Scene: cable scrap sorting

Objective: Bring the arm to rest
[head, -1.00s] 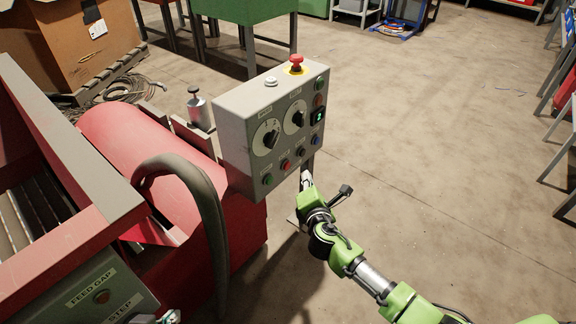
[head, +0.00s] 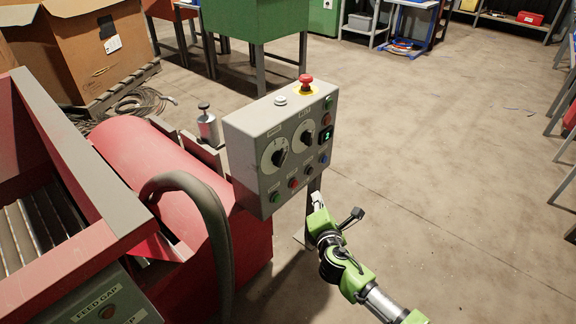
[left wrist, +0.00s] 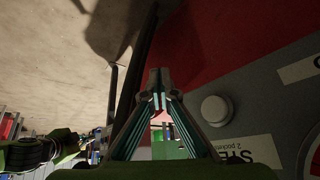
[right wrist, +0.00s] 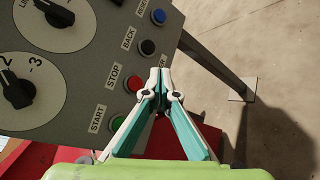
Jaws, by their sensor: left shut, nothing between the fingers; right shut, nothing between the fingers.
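My right gripper (head: 317,198) is just below the lower right edge of the grey control box (head: 243,160). In the right wrist view its fingertips (right wrist: 159,74) meet, with nothing between them. The red STOP button (right wrist: 133,84) and black BACK button (right wrist: 148,47) lie beside the tips in that picture; contact cannot be judged. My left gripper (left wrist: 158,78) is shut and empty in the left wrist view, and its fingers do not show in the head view. Near it are a white button (left wrist: 215,110) and a STEP label (left wrist: 243,151) on a dark panel.
The red machine (head: 150,165) with its thick hose (head: 222,250) fills the left. A red emergency button (head: 305,82) tops the control box. A cardboard box (head: 75,60) and coiled cable (head: 140,102) stand behind. Open floor (head: 450,150) lies to the right.

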